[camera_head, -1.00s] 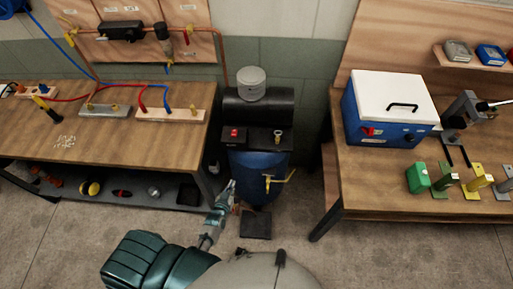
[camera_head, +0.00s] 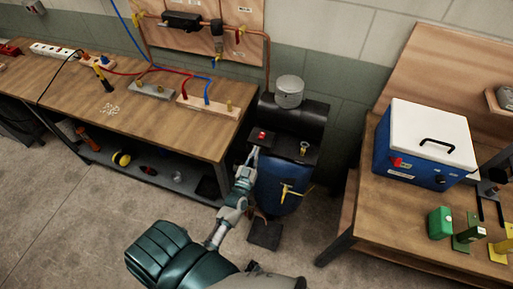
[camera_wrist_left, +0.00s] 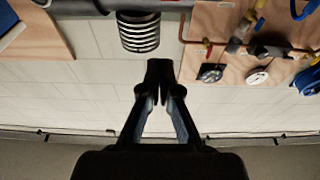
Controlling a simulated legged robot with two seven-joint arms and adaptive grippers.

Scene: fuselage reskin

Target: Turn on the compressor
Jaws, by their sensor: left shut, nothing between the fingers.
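The compressor has a blue tank (camera_head: 278,185), a black cylinder (camera_head: 312,118) above it and a grey ribbed canister (camera_head: 289,92) on top. It stands on the floor between two benches. A small red switch (camera_head: 262,135) sits on a black box at its front left. My left gripper (camera_head: 254,154) is just below the red switch in the head view, fingers pointing up; I cannot tell whether it touches the box. In the left wrist view its fingers (camera_wrist_left: 158,72) are shut and empty, and the ribbed canister (camera_wrist_left: 139,32) shows beyond them; the switch does not show there. My right gripper is not in view.
A wooden bench (camera_head: 135,110) with hoses and fittings is at left, with a lower shelf. Another wooden bench (camera_head: 385,220) at right holds a blue box with a white lid (camera_head: 425,145). A yellow valve (camera_head: 289,190) juts from the tank front.

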